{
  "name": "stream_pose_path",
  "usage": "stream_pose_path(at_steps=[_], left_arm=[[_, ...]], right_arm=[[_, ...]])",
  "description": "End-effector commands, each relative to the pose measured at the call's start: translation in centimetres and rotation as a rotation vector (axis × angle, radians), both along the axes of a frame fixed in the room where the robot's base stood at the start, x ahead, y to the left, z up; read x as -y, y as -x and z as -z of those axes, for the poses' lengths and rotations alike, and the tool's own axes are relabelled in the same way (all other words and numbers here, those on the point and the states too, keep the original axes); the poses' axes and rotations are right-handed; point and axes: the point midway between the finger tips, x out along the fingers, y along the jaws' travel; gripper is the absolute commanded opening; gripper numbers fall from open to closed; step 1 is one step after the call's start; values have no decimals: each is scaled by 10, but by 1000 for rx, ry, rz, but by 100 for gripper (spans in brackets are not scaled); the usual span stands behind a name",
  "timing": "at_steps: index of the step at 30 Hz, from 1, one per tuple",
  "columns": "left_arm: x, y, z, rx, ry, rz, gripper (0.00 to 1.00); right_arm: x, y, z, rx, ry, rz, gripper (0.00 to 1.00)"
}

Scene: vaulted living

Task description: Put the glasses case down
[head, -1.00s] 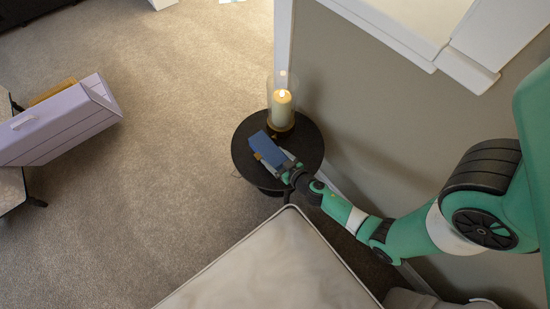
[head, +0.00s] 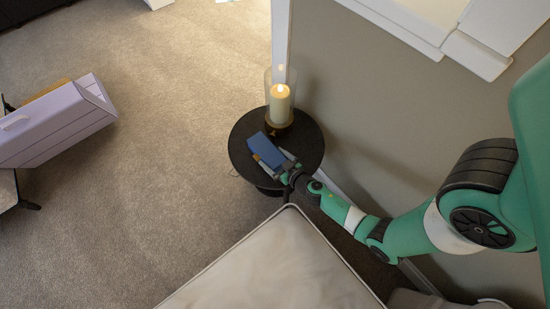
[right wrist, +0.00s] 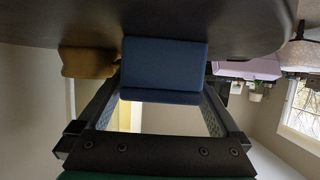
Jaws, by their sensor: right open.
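The blue glasses case (head: 266,149) lies on the round dark side table (head: 240,165). My right gripper (head: 283,164) is at the near right end of the case. In the right wrist view, the blue case (right wrist: 164,68) sits against the dark tabletop (right wrist: 220,22), which is at the top of the picture. The fingers of my right gripper (right wrist: 162,88) stand open on both sides of the case, with the case partly between them. My left gripper is in neither view.
A lit candle in a glass holder (head: 280,105) stands on the table just behind the case. A small mustard-coloured object (right wrist: 88,62) lies beside the case. A pale cushioned piece of furniture (head: 270,270) is in front, and a wall is to the right.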

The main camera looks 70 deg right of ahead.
Motion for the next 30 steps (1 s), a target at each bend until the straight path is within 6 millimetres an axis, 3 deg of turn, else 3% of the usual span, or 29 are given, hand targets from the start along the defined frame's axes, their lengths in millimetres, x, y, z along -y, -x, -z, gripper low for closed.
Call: stream_pose_path(at_steps=[5, 10, 18, 30], left_arm=[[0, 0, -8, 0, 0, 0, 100], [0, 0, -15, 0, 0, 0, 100], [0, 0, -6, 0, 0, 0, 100], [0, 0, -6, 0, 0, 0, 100]], right_arm=[[-7, 10, -9, -1, -1, -1, 100], [-27, 42, -24, -2, -2, -1, 100], [-56, 85, -42, -1, 0, -3, 100], [-60, 93, -49, 0, 0, 0, 100]])
